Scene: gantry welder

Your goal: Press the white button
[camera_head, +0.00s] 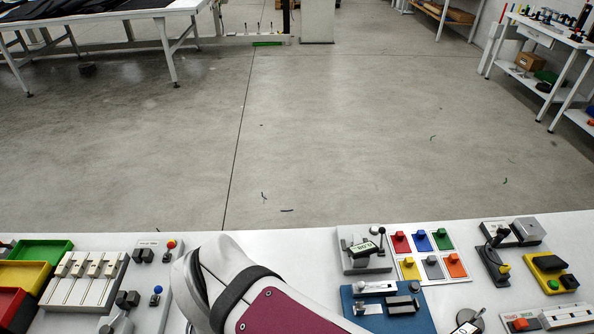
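No plainly white button can be picked out in the head view. A button panel (408,273) on the right half of the table carries red, blue, green, yellow, grey and orange buttons. My arm rises at the bottom left of centre, and my gripper is out of the picture. Whatever lies behind the arm is hidden.
Left of my arm stand a slider box (84,282), a joystick with a red ball (171,244) and coloured bins (40,251). Right of it are a lever box (364,250), a blue fixture (420,318) and a yellow switch box (551,272). Bare tabletop lies behind my arm.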

